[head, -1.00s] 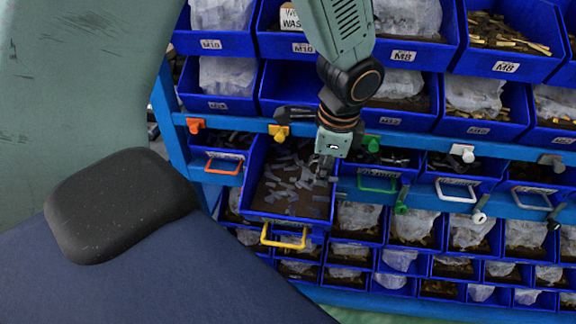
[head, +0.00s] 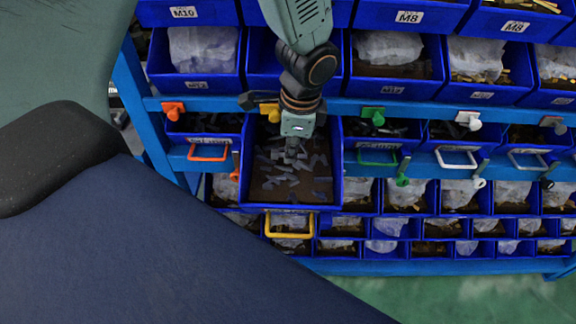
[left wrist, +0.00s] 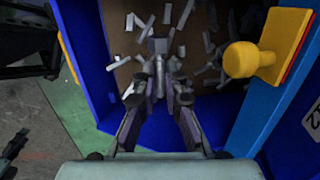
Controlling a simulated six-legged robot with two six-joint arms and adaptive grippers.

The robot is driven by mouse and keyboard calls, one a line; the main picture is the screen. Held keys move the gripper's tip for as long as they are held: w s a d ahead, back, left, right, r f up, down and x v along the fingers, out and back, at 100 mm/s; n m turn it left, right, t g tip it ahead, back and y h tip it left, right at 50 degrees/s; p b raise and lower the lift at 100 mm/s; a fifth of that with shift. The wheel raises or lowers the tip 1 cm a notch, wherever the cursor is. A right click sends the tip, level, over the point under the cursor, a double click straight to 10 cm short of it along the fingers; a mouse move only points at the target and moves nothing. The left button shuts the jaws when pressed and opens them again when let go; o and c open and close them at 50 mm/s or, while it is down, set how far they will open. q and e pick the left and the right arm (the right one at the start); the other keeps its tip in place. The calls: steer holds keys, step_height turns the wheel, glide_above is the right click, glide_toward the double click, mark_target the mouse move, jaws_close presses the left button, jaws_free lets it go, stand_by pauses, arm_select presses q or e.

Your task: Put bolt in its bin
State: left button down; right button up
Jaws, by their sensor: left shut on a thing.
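A blue bin (head: 337,185) with a yellow handle (head: 290,231) is pulled out of the rack. Many small grey pieces lie on its brown floor. My left gripper (head: 292,152) points down over this bin. In the left wrist view the gripper (left wrist: 158,88) has its fingers closed together on a small grey bolt (left wrist: 159,46), over the loose pieces. The fingers hide part of the bolt, and its exact shape is hard to tell. The bin's wall (left wrist: 85,60) shows at the left in that view. My right gripper is not in view.
Bins with orange (head: 208,153), green (head: 378,157) and white handles (head: 457,160) sit beside the open one. A yellow knob (left wrist: 245,60) on the blue rail is close to the gripper. More blue bins fill the rows above and below.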

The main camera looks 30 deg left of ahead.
mark_target(292, 175)
arm_select(q)
steer(key=shift+w+a+f, duration=0.1)
steer(key=shift+f, duration=0.55)
steer(key=shift+w+d+f, duration=0.1)
steer(key=shift+d+f, duration=0.05)
steer(key=shift+d, duration=0.05)
steer(key=f, duration=0.1)
steer(key=d+f+b, duration=0.1)
steer(key=shift+d+f, duration=0.1)
steer(key=shift+f, duration=0.2)
steer(key=shift+s+f, duration=0.2)
steer(key=shift+f, duration=0.15)
steer(key=shift+w+a+f, duration=0.1)
steer(key=shift+w+a, duration=0.05)
steer(key=shift+a, duration=0.5)
steer(key=shift+d+f, duration=0.1)
steer(key=shift+d, duration=0.15)
steer(key=c, duration=1.7)
jaws_free()
steer(key=shift+d, duration=0.25)
steer(key=shift+o, duration=1.4)
steer(key=shift+a, duration=0.3)
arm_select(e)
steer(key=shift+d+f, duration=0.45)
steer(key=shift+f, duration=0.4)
arm_select(q)
steer(key=shift+d, duration=0.15)
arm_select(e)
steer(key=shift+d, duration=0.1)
